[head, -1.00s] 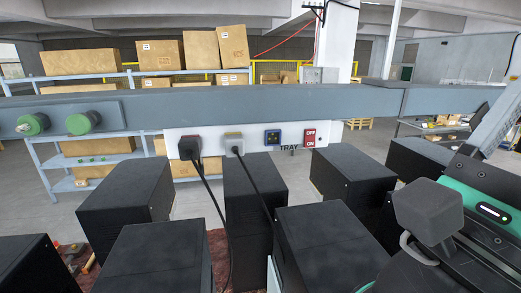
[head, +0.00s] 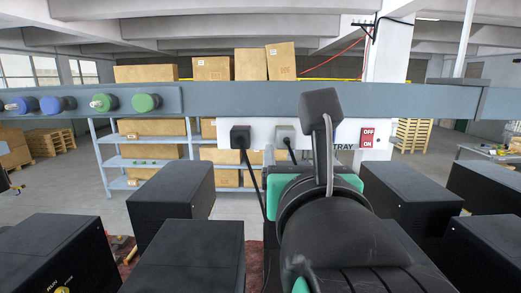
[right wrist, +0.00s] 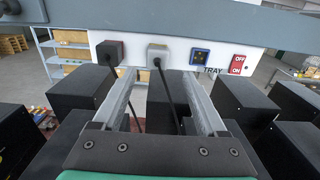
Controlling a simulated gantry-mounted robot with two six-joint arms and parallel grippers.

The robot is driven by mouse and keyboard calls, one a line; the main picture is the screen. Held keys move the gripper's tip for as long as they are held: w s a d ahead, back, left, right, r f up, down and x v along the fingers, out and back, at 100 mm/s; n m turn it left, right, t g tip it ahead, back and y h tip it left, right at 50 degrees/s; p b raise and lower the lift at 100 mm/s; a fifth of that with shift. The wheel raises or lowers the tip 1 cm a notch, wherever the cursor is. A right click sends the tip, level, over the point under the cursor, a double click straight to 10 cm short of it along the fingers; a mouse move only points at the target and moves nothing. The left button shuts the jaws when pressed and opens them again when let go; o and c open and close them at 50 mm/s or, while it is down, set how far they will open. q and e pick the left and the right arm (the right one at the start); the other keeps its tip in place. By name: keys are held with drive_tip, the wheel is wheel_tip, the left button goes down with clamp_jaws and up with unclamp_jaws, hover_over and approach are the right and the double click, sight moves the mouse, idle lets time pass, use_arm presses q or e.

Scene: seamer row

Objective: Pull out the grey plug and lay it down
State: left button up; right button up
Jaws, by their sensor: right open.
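The grey plug (head: 285,134) sits in the white panel under the long grey beam, with a black cord hanging down from it. In the right wrist view the grey plug (right wrist: 157,56) is straight ahead, between the lines of my two fingers. My right gripper (right wrist: 158,82) is open and empty, its fingertips apart on either side of the plug's cord and pointing at the panel. I cannot tell how far the tips are from the plug. In the head view my right arm hides the fingers and part of the panel. My left gripper is not in view.
A dark plug (right wrist: 110,52) with its own cord sits left of the grey one. A blue socket (right wrist: 200,57) and a red OFF/ON switch (right wrist: 238,64) are to the right. Black boxes (head: 172,200) stand below the panel. Green and blue knobs (head: 146,102) are on the beam.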

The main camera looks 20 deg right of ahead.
sight(287, 138)
drive_tip(key=shift+a, duration=0.25)
drive_tip(key=p+x, duration=0.4)
drive_tip(key=x, duration=0.4)
drive_tip(key=shift+r+p, duration=0.15)
drive_tip(key=shift+p, duration=0.25)
drive_tip(key=shift+w+d, duration=0.2)
drive_tip(key=shift+w, duration=0.25)
drive_tip(key=shift+p, duration=0.3)
